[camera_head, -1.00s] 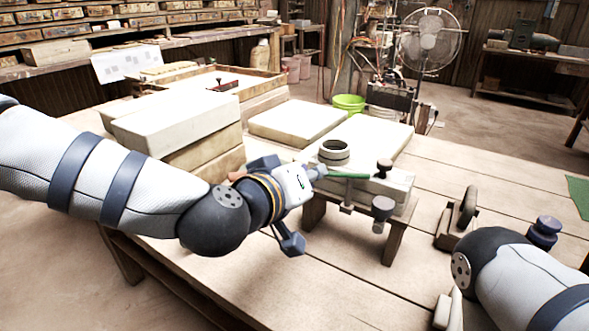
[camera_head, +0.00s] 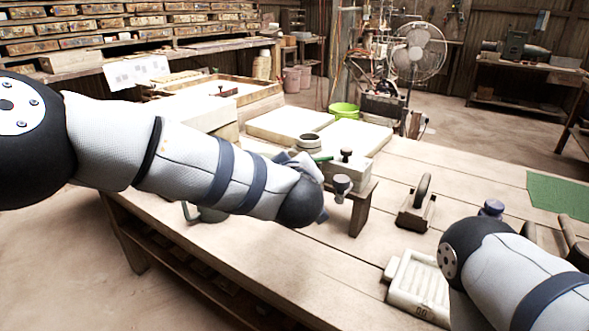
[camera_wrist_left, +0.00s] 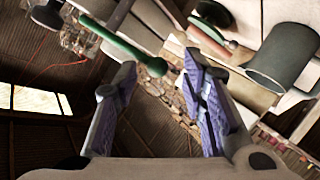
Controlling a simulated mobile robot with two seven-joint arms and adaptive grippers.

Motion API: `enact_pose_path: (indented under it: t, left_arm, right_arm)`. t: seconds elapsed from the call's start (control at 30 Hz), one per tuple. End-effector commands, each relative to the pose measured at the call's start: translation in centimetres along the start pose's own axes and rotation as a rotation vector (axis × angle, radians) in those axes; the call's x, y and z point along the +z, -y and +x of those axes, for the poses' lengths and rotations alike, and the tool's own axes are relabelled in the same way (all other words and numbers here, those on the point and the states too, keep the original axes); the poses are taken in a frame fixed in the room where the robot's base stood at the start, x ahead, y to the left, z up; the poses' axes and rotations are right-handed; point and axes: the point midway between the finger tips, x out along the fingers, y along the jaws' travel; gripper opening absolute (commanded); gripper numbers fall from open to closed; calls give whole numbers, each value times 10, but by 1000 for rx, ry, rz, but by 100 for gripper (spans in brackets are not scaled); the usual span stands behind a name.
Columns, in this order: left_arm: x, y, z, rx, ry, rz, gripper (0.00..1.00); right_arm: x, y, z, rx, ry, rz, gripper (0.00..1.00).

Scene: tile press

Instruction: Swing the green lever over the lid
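The green lever (camera_head: 322,159) sticks out from the press (camera_head: 346,172), a pale block on a wooden stand with a dark knob on top. In the left wrist view the lever (camera_wrist_left: 130,50) runs from upper left, its rounded end lying between my fingertips in the picture. My left gripper (camera_wrist_left: 158,64) is open there, with a gap between each finger and the lever. In the head view my own arm mostly hides this gripper. The lid cannot be told apart clearly from the block. My right arm shows at lower right, but its gripper is out of view.
A pale mould tray (camera_head: 420,285) lies by my right arm. Pale slabs (camera_head: 290,125) lie behind the press.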

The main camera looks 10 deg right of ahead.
Motion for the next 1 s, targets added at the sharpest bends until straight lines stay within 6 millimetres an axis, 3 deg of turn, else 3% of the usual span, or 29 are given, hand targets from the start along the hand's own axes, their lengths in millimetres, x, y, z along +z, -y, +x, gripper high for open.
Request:
enact_pose_path:
  t: [0.13,0.23,0.5,0.6,0.73,0.97,1.0]
  left_arm:
    - [1,-1,-3,3,2,1,38]
    - [0,-2,-17,3,3,2,38]
    - [0,-1,-89,4,2,4,38]
    - [-1,0,-107,3,1,1,38]
    - [-1,0,-119,2,1,1,38]
    - [-1,0,-120,2,0,0,38]
    - [-1,0,-120,2,0,0,31]
  right_arm:
    - [1,0,0,1,2,1,44]
    - [1,0,0,1,2,1,44]
    - [1,0,0,1,2,1,44]
    - [1,0,0,1,2,1,44]
    - [1,0,0,1,2,1,44]
    - [1,0,0,1,2,1,44]
    - [1,0,0,1,2,1,44]
